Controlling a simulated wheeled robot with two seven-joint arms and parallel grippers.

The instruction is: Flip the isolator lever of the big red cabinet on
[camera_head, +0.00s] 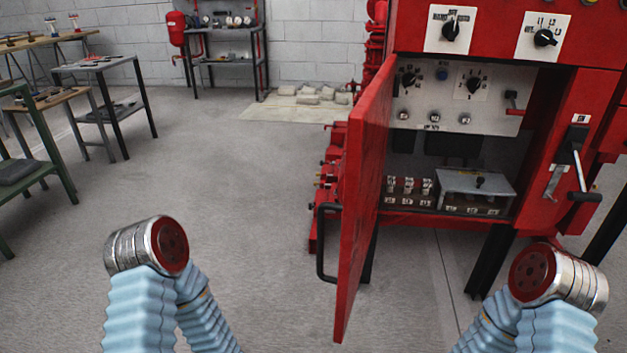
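The big red cabinet (583,100) stands at the right, with its red door (362,200) swung open towards me. A lever with a grey rod and black grip (585,196) hangs from a black mount on the cabinet's right front, pointing down. A smaller lever with a red grip (514,111) sits on the grey panel inside. I cannot tell from labels which is the isolator lever. Bent parts of both my arms show at the bottom left and bottom right. Neither gripper is in view.
The open door with its black handle (325,243) juts out left of the cabinet's opening. Fuse-like parts and a grey cover (475,184) sit low inside. Workbenches (100,66) stand at the left. The floor (240,180) between them and the cabinet is clear.

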